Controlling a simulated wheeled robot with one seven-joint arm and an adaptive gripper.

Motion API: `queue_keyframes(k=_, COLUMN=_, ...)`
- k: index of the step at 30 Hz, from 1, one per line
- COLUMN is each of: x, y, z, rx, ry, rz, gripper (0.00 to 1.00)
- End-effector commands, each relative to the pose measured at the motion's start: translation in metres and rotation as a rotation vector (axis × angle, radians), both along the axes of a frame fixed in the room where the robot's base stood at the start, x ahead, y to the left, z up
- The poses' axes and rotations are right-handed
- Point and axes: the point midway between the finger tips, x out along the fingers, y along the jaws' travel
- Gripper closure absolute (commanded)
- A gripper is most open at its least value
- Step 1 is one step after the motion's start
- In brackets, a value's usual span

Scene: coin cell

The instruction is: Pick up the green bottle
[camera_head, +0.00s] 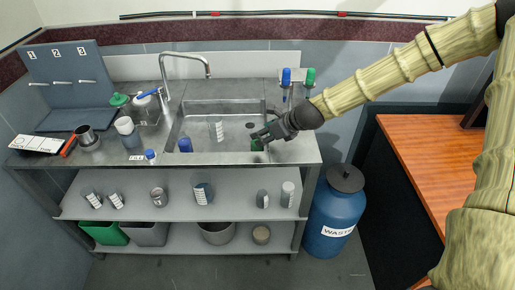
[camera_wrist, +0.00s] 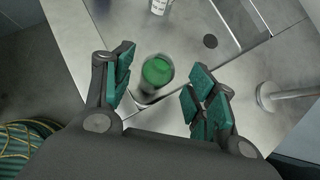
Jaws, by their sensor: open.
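The green bottle (camera_wrist: 157,73) shows in the wrist view from above as a round green top with a darker rim. It stands between the spread fingers of my gripper (camera_wrist: 160,84), nearer the left finger, with a gap on both sides. In the head view my gripper (camera_head: 262,137) is over the right side of the sink. The green bottle (camera_head: 256,146) shows there as a small green patch just under the fingers, and most of it is hidden. My gripper is open and empty.
A white labelled container (camera_head: 216,131) and a blue bottle (camera_head: 185,145) are in the sink (camera_head: 240,107). A tap (camera_head: 185,56) rises behind it. Blue-topped (camera_head: 286,77) and green-topped (camera_head: 310,77) items hang at the back right. A blue waste drum (camera_head: 333,215) stands right of the bench.

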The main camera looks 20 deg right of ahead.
Motion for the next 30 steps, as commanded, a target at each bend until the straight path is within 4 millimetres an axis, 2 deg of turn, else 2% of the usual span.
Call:
queue_keyframes(k=18, x=0.030, y=0.016, z=-0.031, rx=-0.001, ry=0.002, rz=0.000, gripper=0.43)
queue_keyframes(k=30, x=0.033, y=0.018, z=-0.034, rx=0.000, ry=0.000, rz=0.000, gripper=0.45)
